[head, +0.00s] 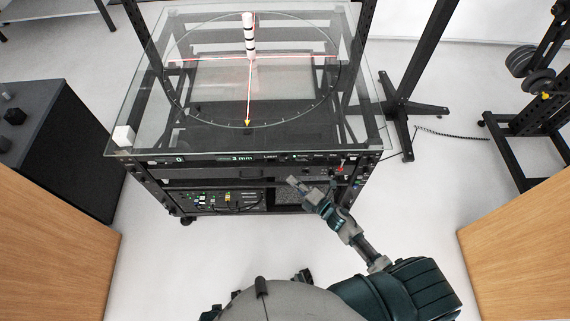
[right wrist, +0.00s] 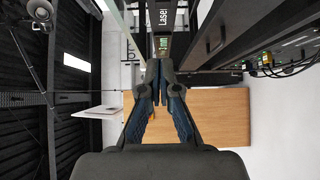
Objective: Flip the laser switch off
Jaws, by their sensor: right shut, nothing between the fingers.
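The laser control sits on the dark front panel (head: 225,158) of the turntable rack. The white "Laser" label (head: 270,157) is right of the green "3 mm" display (head: 241,158). In the right wrist view, the label (right wrist: 163,17) and green display (right wrist: 163,43) show sideways beyond the fingertips. The laser switch's lever and its position are too small to make out. My right gripper (head: 293,181) is shut and empty, in front of and a little below the panel in the head view. It also shows in the right wrist view (right wrist: 160,80). My left gripper is not visible.
Wooden surfaces (head: 45,250) flank the clear floor.

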